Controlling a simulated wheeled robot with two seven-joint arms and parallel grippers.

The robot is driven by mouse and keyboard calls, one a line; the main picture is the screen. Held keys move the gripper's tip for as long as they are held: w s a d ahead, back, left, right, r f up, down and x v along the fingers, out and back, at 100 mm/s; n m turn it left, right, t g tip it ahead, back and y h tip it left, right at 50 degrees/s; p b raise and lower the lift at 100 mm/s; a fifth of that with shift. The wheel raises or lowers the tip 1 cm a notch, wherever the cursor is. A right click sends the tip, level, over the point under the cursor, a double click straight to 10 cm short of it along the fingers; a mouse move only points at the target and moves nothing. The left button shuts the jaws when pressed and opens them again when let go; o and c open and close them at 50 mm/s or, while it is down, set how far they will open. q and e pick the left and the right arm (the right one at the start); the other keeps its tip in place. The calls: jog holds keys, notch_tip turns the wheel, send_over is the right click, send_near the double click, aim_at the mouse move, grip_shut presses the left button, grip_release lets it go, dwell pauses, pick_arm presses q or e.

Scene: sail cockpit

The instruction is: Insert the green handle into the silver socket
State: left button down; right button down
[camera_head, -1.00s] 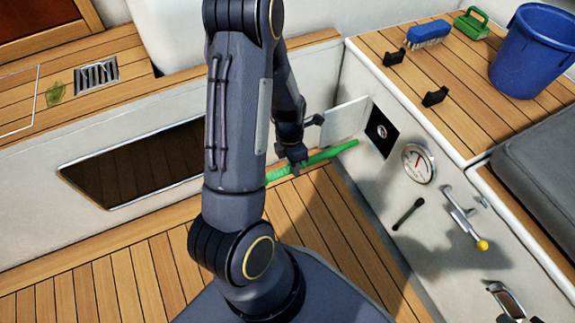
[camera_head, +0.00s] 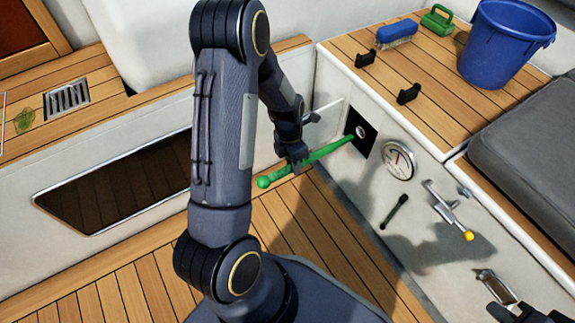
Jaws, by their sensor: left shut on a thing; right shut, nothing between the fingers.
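A long green handle (camera_head: 325,151) slants up to the right toward the silver socket (camera_head: 361,131). The socket is a small round fitting in a black square recess in the right-hand white wall. My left gripper (camera_head: 297,164) is shut on the handle, short of its knobbed lower-left end. The handle's far tip lies right beside the socket in the picture; I cannot tell whether it touches or enters it. My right gripper (camera_head: 514,308) shows only partly at the bottom right edge. It is shut and empty.
An open white hatch door (camera_head: 326,122) stands just left of the recess. A round gauge (camera_head: 398,161), a black lever (camera_head: 394,211) and a yellow-knobbed latch (camera_head: 451,210) are on the same wall. A blue bucket (camera_head: 505,45) and brush (camera_head: 397,34) rest on the bench above.

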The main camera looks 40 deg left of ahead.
aim_at(317, 152)
pick_arm(q)
jog(key=shift+w+d+b, duration=0.2)
jog(key=shift+w+d, duration=0.15)
jog(key=shift+w, duration=0.45)
jog(key=shift+w+d+b, duration=0.15)
jog(key=shift+w+d, duration=0.15)
jog(key=shift+w, duration=0.5)
jog(key=shift+w+d+b, duration=0.2)
jog(key=shift+w+d, duration=0.15)
jog(key=shift+w, duration=0.45)
jog(key=shift+w+d, duration=0.1)
jog(key=shift+w, duration=0.1)
jog(key=shift+w+d+p, duration=0.3)
jog(key=shift+w, duration=0.4)
jog(key=shift+w+d+p, duration=0.25)
jog(key=shift+w, duration=0.45)
